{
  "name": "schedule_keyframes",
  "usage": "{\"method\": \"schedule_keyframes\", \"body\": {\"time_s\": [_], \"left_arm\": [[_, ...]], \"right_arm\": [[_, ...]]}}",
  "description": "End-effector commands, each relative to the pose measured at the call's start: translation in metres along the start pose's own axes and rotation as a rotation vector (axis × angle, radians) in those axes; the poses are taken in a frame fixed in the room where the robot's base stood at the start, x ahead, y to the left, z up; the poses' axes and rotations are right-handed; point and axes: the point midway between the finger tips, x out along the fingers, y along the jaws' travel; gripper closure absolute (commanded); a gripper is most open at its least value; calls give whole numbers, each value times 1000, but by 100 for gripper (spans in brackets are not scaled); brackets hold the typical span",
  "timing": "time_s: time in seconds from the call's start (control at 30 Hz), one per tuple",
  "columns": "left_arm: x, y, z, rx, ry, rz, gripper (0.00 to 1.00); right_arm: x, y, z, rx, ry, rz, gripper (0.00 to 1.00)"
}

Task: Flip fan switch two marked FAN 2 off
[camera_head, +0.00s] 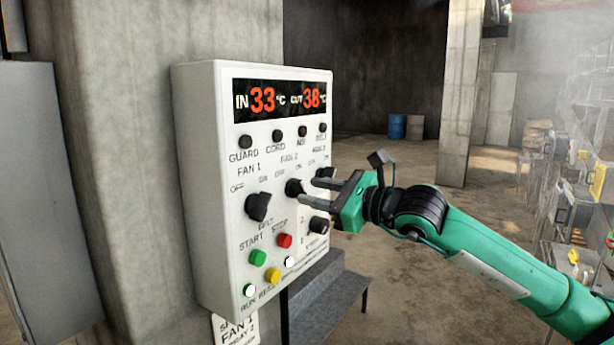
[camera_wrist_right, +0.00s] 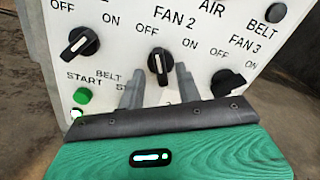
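The white control panel (camera_head: 215,150) stands at the left in the head view, its face turned right. The black FAN 2 knob (camera_head: 293,187) sits in the middle of its row; it also shows in the right wrist view (camera_wrist_right: 158,63), below its OFF and ON labels, with its white pointer line close to upright. My right gripper (camera_head: 305,192) is at the panel face. In the wrist view its two fingers (camera_wrist_right: 159,82) are apart, one on each side of the knob's lower part. I cannot tell whether they touch it. My left gripper is not in view.
The FAN 1 knob (camera_wrist_right: 82,41) is left of FAN 2 and the FAN 3 knob (camera_wrist_right: 228,82) is right, close to a finger. Below are a green START button (camera_head: 258,257) and a red STOP button (camera_head: 284,240). A concrete pillar (camera_head: 120,150) stands behind the panel.

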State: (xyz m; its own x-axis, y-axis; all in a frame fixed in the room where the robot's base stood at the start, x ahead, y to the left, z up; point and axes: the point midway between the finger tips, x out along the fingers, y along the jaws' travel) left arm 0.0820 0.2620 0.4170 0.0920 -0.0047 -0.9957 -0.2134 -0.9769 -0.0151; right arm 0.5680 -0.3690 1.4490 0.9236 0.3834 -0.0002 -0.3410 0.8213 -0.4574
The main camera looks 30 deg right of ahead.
Motion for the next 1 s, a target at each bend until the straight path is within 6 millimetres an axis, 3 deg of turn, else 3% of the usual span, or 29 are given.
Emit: {"method": "schedule_keyframes", "body": {"time_s": [0.03, 0.2, 0.63, 0.67, 0.83, 1.0], "left_arm": [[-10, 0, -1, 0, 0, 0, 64], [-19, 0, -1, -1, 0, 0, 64], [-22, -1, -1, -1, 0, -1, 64], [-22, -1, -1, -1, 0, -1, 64], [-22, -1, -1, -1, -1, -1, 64], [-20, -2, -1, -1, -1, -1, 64]], "right_arm": [[5, -3, 5, 5, -4, -2, 65], [19, -3, 2, 3, -2, -2, 65], [26, 0, -1, 0, 1, -1, 65], [26, 0, -1, 0, 1, -1, 67], [26, 0, 0, 0, 1, -1, 100], [26, 0, -1, -5, 0, -1, 100]]}}
